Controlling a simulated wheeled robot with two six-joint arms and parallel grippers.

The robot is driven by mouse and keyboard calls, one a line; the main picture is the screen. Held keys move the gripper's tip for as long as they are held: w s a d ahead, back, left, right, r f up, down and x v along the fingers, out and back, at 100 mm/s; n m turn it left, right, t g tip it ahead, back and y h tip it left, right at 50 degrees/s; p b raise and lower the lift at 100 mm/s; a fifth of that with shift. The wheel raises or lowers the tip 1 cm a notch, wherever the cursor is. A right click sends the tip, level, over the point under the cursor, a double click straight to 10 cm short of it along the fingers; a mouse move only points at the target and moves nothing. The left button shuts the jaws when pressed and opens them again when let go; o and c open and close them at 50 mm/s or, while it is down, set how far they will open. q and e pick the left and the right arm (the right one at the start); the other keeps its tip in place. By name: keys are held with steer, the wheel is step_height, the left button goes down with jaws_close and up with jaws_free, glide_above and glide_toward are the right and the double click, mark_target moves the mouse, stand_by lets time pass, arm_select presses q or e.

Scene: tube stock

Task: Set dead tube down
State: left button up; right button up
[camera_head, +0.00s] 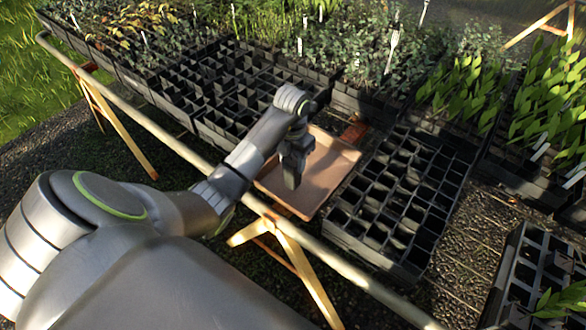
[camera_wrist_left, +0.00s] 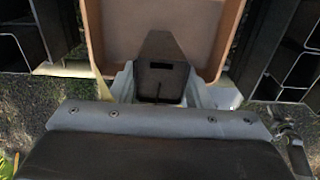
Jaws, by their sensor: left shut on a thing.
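My left gripper (camera_head: 293,172) points down over the tan tray (camera_head: 332,172) in the head view. I cannot tell how far the gripper is above the tray floor. My right gripper is not in view.
A black cell tray (camera_head: 400,195) with open cells stands right of the tan tray. Empty black cell trays (camera_head: 225,85) lie behind to the left, and leafy plants (camera_head: 470,88) fill the back and right. A wooden rail (camera_head: 160,125) runs along the bench's near edge.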

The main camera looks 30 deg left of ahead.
arm_select(q)
step_height(320, 180, down, 3)
steer(key=shift+a+f, duration=0.1)
steer(key=shift+f, duration=0.15)
steer(key=o, duration=1.4)
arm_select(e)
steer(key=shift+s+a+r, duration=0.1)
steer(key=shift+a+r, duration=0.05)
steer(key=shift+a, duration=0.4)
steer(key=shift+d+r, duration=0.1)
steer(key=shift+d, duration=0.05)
arm_select(q)
steer(key=shift+r, duration=0.25)
step_height(320, 180, up, 4)
steer(key=shift+w+r+b, duration=0.1)
steer(key=shift+r+b, duration=0.05)
steer(key=shift+b, duration=0.25)
step_height(320, 180, up, 6)
steer(key=p, duration=0.4)
steer(key=shift+p, duration=0.4)
steer(key=shift+r+p, duration=0.8)
steer(key=shift+p, duration=0.1)
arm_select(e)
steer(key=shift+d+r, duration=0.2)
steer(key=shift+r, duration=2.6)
